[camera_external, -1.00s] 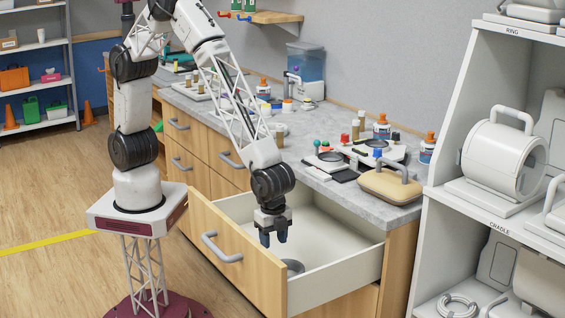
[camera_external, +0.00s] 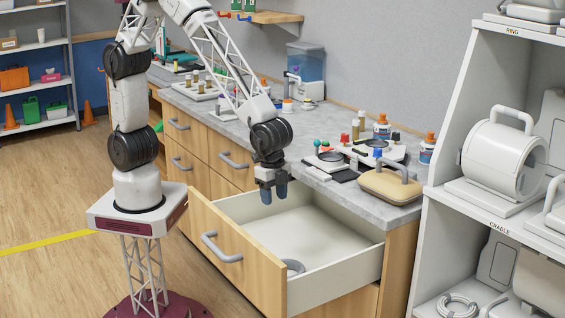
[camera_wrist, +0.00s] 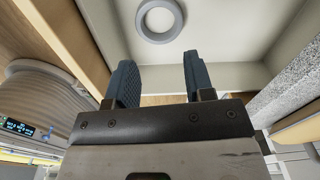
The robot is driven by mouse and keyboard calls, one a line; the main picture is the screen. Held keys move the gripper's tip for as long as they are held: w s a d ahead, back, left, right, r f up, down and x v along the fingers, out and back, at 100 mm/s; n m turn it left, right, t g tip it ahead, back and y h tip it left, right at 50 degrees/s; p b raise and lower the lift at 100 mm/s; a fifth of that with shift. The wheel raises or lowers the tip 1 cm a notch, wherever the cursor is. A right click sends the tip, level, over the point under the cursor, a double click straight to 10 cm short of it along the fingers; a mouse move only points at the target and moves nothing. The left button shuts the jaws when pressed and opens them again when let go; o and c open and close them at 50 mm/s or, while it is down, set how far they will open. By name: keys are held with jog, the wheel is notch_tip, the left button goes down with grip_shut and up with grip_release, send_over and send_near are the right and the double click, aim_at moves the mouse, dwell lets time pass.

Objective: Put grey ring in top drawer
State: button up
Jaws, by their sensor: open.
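The grey ring (camera_wrist: 159,20) lies flat on the floor of the open top drawer (camera_external: 334,286). In the external view the ring (camera_external: 294,266) sits near the drawer's front panel and is partly hidden by it. My gripper (camera_external: 273,195) is open and empty. It hangs above the drawer, toward its left side, apart from the ring. In the wrist view my gripper's two dark fingers (camera_wrist: 156,78) are spread, with the ring beyond them and nothing between them.
The grey countertop (camera_external: 310,190) behind the drawer holds a tan case (camera_external: 390,187), bottles and dishes. White shelves (camera_external: 440,215) with scanner-like models stand at the right. The drawer's front panel with its handle (camera_external: 221,247) stands out toward the open floor.

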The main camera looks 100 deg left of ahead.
jog(key=s+a+r+n+t, duration=0.1)
jog(key=s+a+r+n, duration=0.1)
jog(key=s+a+r, duration=0.55)
jog(key=s+a+r+n, duration=0.2)
jog(key=s+a+r, duration=0.3)
jog(key=a+r, duration=0.45)
jog(key=s+a+r+n, duration=0.1)
jog(key=s+a+r, duration=0.1)
jog(key=s+a, duration=0.3)
jog(key=s+a+r+n+t, duration=0.1)
jog(key=s+a, duration=0.5)
jog(key=s, duration=0.7)
jog(key=shift+s+r+n, duration=0.15)
jog(key=shift+r+n, duration=0.45)
jog(key=shift+r, duration=0.05)
